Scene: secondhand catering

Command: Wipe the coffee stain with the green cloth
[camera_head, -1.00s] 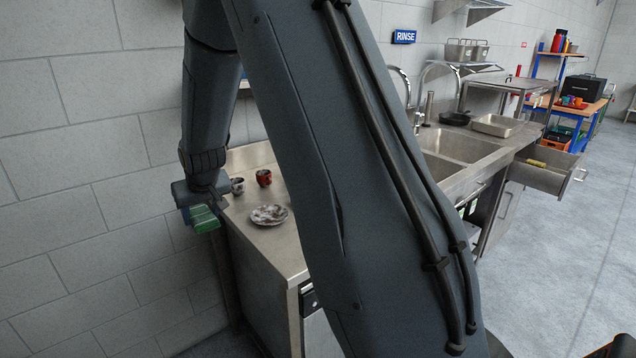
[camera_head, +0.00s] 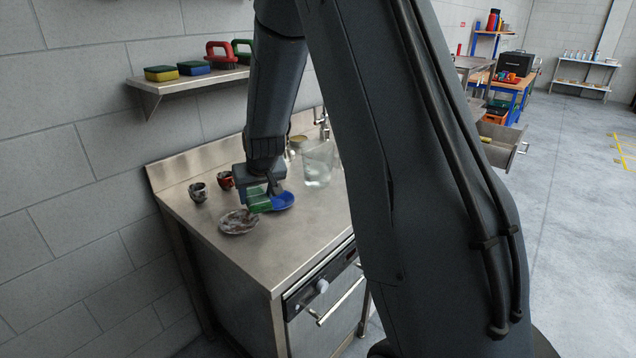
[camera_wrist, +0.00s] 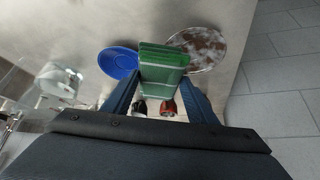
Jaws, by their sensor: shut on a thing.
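The green cloth (camera_head: 259,204) is a folded pad held between the fingers of my gripper (camera_head: 262,192), above the steel counter (camera_head: 255,253). In the wrist view the cloth (camera_wrist: 163,60) sits between my two dark blue fingers and covers part of the counter behind it. My gripper is shut on it. In the head view it overlaps a blue plate (camera_head: 286,201) and lies close to a dirty plate (camera_head: 238,222) with brown and white smears. I cannot make out a separate coffee stain on the counter; my arm and the cloth hide part of the top.
A dirty cup (camera_head: 198,192) and a red cup (camera_head: 225,181) stand at the counter's back left. A clear container (camera_head: 317,164) stands to the right. A wall shelf (camera_head: 190,79) holds sponges and handled tools. The counter's front left is bare.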

